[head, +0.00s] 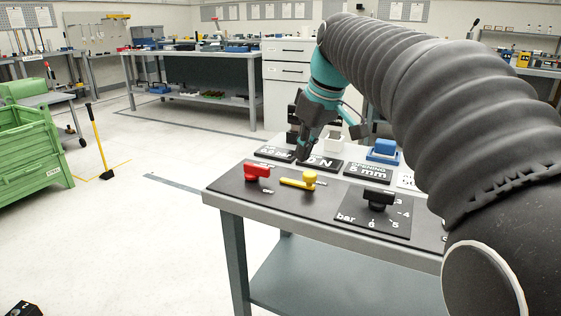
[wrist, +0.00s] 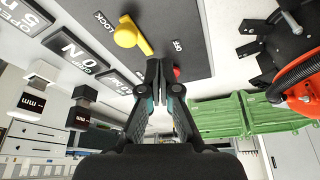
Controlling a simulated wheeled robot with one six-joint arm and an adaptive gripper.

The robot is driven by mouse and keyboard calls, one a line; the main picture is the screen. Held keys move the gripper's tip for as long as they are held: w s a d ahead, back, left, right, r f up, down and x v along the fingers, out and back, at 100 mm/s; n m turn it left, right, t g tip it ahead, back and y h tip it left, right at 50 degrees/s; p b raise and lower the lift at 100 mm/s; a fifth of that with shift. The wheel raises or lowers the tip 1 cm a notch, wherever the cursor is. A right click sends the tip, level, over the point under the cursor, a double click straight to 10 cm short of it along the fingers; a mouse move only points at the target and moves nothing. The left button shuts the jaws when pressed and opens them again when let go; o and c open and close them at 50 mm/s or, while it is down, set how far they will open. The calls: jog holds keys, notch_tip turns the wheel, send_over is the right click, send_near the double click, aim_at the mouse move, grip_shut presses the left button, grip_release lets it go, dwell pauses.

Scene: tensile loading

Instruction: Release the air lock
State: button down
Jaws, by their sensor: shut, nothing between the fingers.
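The yellow lever (head: 298,182) lies on the dark panel of the table, its round hub at the right and its arm pointing left toward the red lever (head: 257,171). In the wrist view the yellow lever (wrist: 127,36) sits near the top, beside a label ending in "LOCK", its arm slanting toward my fingertips. My gripper (head: 303,157) is shut and empty, behind and above the levers in the head view. In the wrist view its fingertips (wrist: 160,74) meet just below the yellow arm's end, apparently apart from it. They partly hide the red lever (wrist: 177,73) beside "OFF".
A black pressure knob (head: 378,199) with a bar scale sits right of the yellow lever. Signs such as the "5 mm" plate (head: 367,172) and a blue block (head: 384,149) stand behind. Green crates (head: 30,150) are at the left. The table's front left corner is clear.

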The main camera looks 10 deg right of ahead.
jog(key=w+r+n, duration=0.2)
jog(key=w, duration=0.4)
jog(key=shift+w+d+r+g+y, duration=0.3)
jog(key=shift+w+y, duration=0.1)
jog(key=b, duration=0.1)
send_over(295, 180)
jog(key=w+a, duration=0.1)
jog(key=a, duration=0.1)
jog(key=f, duration=0.9)
jog(key=shift+w+d+f, duration=0.1)
jog(key=shift+w, duration=0.1)
jog(key=shift+s+d+f, duration=0.2)
jog(key=shift+s+d, duration=0.75)
jog(key=shift+d, duration=0.1)
jog(key=shift+s+d, duration=0.35)
jog(key=shift+s, duration=0.05)
jog(key=shift+b, duration=0.3)
